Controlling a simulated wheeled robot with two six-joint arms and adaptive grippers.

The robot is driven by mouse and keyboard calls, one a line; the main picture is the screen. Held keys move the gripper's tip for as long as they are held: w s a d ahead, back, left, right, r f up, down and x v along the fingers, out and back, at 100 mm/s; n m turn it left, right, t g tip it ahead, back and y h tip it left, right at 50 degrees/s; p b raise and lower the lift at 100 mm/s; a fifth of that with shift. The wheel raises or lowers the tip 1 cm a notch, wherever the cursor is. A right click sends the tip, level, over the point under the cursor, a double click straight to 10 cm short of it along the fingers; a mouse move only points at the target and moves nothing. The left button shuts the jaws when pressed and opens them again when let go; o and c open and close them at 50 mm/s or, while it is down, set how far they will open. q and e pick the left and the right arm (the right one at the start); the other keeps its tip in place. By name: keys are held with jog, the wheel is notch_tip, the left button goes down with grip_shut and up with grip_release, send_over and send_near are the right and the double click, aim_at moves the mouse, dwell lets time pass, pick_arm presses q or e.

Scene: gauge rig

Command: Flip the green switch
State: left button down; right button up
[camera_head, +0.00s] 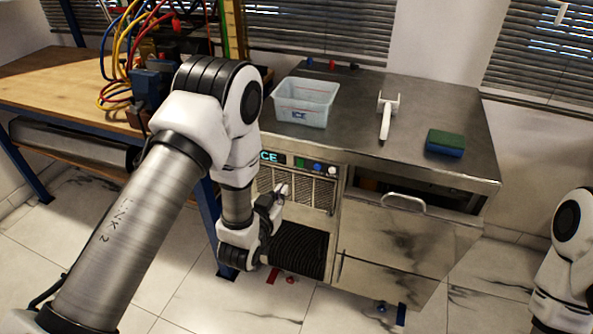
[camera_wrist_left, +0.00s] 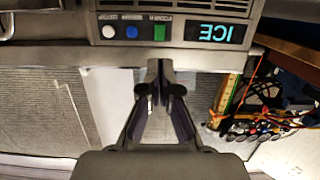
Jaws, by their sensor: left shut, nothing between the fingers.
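The green switch (camera_head: 300,162) is on the front panel of the steel ice machine, between the lit ICE display (camera_head: 269,156) and a blue button (camera_head: 317,168). In the left wrist view, where the panel appears upside down, the green switch (camera_wrist_left: 160,32) is just beyond my fingertips, beside the blue button (camera_wrist_left: 132,32) and a white button (camera_wrist_left: 108,32). My left gripper (camera_head: 281,190) is shut and empty, below and in front of the panel. Its fingertips (camera_wrist_left: 158,68) point towards the panel, and I cannot tell the gap. My right gripper is out of view.
A clear ICE bin (camera_head: 305,102), a white scoop (camera_head: 386,115) and a green-and-blue sponge (camera_head: 445,142) are on the steel counter. A drawer with a handle (camera_head: 404,202) is right of the panel. A wooden bench (camera_head: 50,80) with cables stands at left.

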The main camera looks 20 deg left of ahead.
aim_at(300, 166)
pick_arm(q)
jog(key=w, duration=0.4)
jog(key=w+f, duration=0.1)
jog(key=w, duration=0.3)
jog(key=w+f, duration=0.1)
jog(key=w, duration=0.2)
jog(key=shift+w+f, duration=0.2)
jog(key=shift+w, duration=0.2)
